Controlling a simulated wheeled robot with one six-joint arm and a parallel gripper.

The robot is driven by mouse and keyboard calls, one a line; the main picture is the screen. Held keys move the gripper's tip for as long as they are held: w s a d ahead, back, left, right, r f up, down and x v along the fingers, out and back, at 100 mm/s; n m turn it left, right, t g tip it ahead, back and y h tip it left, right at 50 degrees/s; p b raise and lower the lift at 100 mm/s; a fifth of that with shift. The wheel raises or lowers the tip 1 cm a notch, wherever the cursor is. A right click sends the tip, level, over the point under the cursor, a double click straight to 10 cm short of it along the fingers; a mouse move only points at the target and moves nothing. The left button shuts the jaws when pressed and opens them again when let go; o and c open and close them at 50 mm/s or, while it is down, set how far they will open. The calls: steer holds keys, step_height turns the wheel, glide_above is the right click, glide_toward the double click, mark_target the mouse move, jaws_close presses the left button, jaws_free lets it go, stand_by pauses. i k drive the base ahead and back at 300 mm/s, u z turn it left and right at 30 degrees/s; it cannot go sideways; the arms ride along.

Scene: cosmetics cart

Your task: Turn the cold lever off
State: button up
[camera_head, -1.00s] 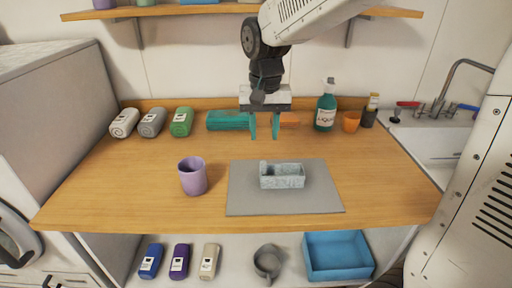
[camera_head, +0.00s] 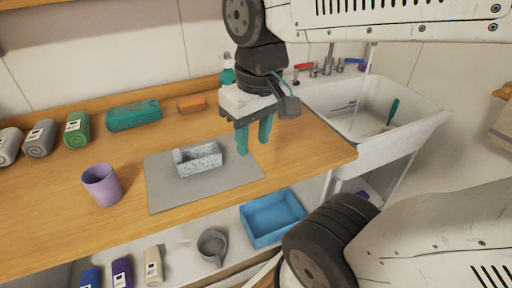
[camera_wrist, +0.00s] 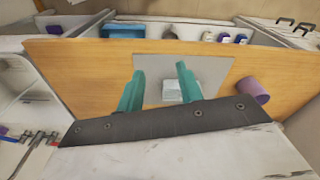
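The tap fittings stand at the back rim of the sink (camera_head: 420,122), on the right of the head view. A red lever (camera_head: 303,66) is on their left; a small blue lever (camera_head: 352,60), the cold one, is on their right. Both levers also show at the lower left of the wrist view, red (camera_wrist: 46,135) and blue (camera_wrist: 13,138). The blue lever is small, and I cannot tell its setting. My gripper (camera_head: 253,144) is open and empty, with teal fingers pointing down above the right part of the counter, left of and apart from the levers.
The counter holds a grey mat (camera_head: 160,199), a stone tray (camera_head: 202,168), a purple cup (camera_head: 101,188), a teal box (camera_head: 132,117) and several rolled towels. A green bottle (camera_head: 227,76) stands behind my gripper. A green-handled brush (camera_head: 392,112) lies in the sink. A blue bin (camera_head: 272,231) sits below.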

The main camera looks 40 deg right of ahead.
mark_target(341, 60)
steer(key=z, duration=1.85)
steer(key=i, duration=0.45)
steer(key=u, duration=0.05)
